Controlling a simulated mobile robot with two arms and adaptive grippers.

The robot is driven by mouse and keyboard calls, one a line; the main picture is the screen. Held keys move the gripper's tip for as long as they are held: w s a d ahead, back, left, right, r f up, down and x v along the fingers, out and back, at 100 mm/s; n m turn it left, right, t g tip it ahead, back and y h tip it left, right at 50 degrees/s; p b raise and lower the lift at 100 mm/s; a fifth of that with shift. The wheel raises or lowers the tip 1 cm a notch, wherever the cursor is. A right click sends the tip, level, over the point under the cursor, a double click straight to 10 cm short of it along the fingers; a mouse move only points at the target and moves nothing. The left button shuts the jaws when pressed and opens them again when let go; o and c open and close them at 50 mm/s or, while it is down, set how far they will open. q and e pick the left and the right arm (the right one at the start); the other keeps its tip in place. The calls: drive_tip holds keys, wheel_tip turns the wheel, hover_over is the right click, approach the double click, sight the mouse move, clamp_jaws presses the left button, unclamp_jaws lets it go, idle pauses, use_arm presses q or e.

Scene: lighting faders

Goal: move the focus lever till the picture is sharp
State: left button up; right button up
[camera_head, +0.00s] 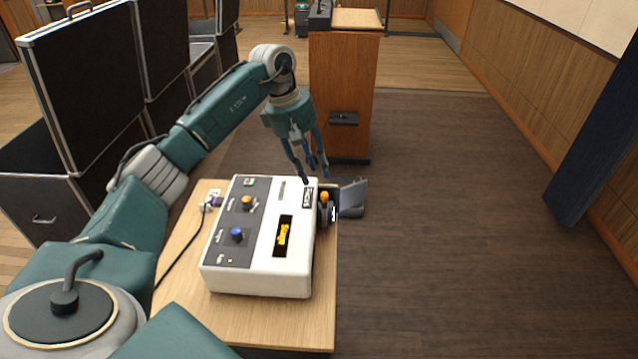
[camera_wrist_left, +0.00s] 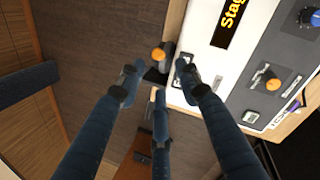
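The white control box (camera_head: 302,262) stands on a small wooden table. An orange-tipped lever (camera_head: 324,197) sticks up at its right side; I take it for the focus lever. It also shows in the left wrist view (camera_wrist_left: 158,54). A dark window with yellow lettering (camera_head: 283,236) is on the box's top; in the left wrist view (camera_wrist_left: 232,18) the part in frame reads "Stag" and its edges look fairly clear. My left gripper (camera_head: 311,176) has its blue fingers spread, empty, above the box's far right corner, beside the lever and apart from it. My right gripper is out of view.
The box also carries an orange knob (camera_head: 246,203) and a blue knob (camera_head: 237,234). A dark hinged item (camera_head: 352,197) sits by the table's right edge. A wooden lectern (camera_head: 343,90) stands behind, black cases (camera_head: 85,85) at left. Floor at right is clear.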

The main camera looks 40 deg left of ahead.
use_arm(q)
drive_tip(key=v, duration=0.4)
idle(1.2)
